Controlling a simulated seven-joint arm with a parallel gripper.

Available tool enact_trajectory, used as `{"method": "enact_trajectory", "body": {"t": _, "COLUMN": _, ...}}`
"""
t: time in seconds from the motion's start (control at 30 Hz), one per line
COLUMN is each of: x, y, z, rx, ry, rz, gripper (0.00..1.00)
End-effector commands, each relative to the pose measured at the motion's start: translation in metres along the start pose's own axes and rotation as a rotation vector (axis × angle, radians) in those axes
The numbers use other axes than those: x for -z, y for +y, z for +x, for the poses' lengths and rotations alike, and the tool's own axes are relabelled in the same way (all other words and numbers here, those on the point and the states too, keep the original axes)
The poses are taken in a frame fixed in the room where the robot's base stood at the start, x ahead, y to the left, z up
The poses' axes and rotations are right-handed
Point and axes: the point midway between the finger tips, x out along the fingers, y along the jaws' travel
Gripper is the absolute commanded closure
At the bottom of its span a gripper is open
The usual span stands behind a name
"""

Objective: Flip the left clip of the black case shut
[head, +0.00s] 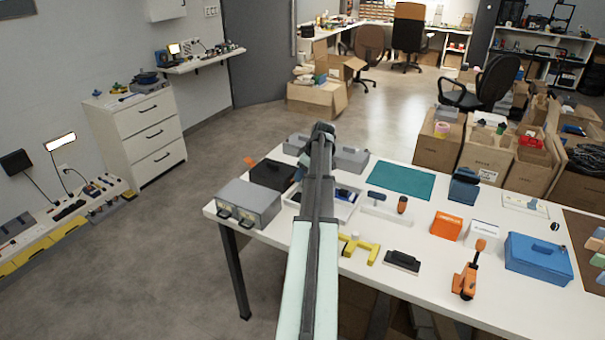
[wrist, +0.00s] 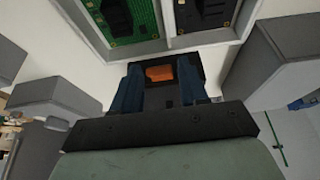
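The black case (head: 272,174) lies at the table's left end in the head view, behind a grey case and left of my arm. A small orange part (head: 250,160) shows at its far left edge. Its clips are too small to make out. In the wrist view, my gripper (wrist: 162,72) has its two dark blue fingers apart. A small black surface with an orange patch (wrist: 160,73) shows between them; I cannot tell whether it belongs to the case or whether the fingers touch it. In the head view my arm hides most of the gripper.
A grey case (head: 248,205) with two front latches stands at the near left table corner. A white tray (head: 345,215) is partly behind my arm. A grey box (head: 350,160) stands behind it. A green mat (head: 402,180), tools and a blue case (head: 538,258) lie to the right.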

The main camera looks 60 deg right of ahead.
Motion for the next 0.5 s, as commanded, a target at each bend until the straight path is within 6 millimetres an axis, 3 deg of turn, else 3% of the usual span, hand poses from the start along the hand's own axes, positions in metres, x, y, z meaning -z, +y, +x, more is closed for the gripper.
{"method": "enact_trajectory", "body": {"t": 0.43, "x": 0.0, "y": 0.0, "z": -0.0001, "rx": 0.0, "ry": 0.0, "rz": 0.0, "gripper": 1.0}}
{"method": "enact_trajectory", "body": {"t": 0.5, "x": 0.0001, "y": 0.0, "z": -0.0001, "rx": 0.0, "ry": -0.001, "rz": 0.0, "gripper": 1.0}}
